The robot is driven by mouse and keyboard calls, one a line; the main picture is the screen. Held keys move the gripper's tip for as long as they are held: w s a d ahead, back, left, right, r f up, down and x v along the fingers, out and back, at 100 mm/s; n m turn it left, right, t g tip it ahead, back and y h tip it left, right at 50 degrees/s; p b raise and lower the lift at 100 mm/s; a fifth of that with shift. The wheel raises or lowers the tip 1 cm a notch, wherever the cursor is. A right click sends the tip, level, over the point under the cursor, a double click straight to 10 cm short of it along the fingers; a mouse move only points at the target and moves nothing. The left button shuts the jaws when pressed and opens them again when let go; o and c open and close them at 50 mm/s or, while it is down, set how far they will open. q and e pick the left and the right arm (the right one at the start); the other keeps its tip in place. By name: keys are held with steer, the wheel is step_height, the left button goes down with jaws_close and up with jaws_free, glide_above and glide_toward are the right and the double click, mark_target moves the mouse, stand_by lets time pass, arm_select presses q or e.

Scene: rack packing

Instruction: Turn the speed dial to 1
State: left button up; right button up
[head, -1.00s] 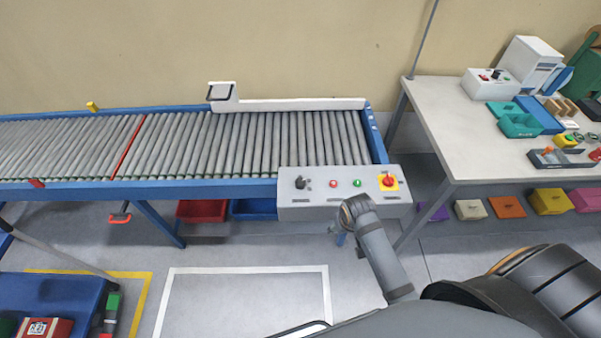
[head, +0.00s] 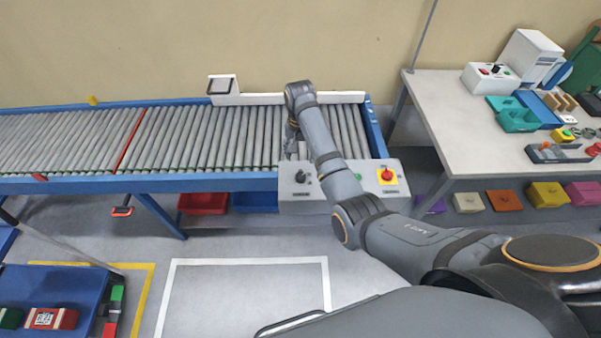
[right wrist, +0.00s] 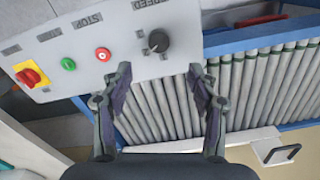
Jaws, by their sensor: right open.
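The black speed dial (head: 300,177) sits at the left end of the grey control panel (head: 300,204) on the conveyor's front edge. In the right wrist view the dial (right wrist: 158,41) lies beyond and between the fingertips, with a white pointer mark and the word SPEED above it. My right gripper (right wrist: 160,72) is open and empty, apart from the dial. In the head view the right gripper (head: 291,150) hangs over the rollers just behind the panel. My left gripper is not in view.
The panel also carries a red button (right wrist: 103,54), a green button (right wrist: 68,64) and a red-and-yellow switch (right wrist: 30,76). The roller conveyor (head: 200,140) runs leftward. A white worktable (head: 440,110) with several items stands at the right.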

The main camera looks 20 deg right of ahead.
mark_target(301, 176)
step_height(301, 176, down, 10)
steer(key=shift+d+f+p, duration=0.1)
steer(key=shift+f+p, duration=0.15)
steer(key=shift+p, duration=0.25)
steer(key=shift+s, duration=0.1)
steer(key=c, duration=1.2)
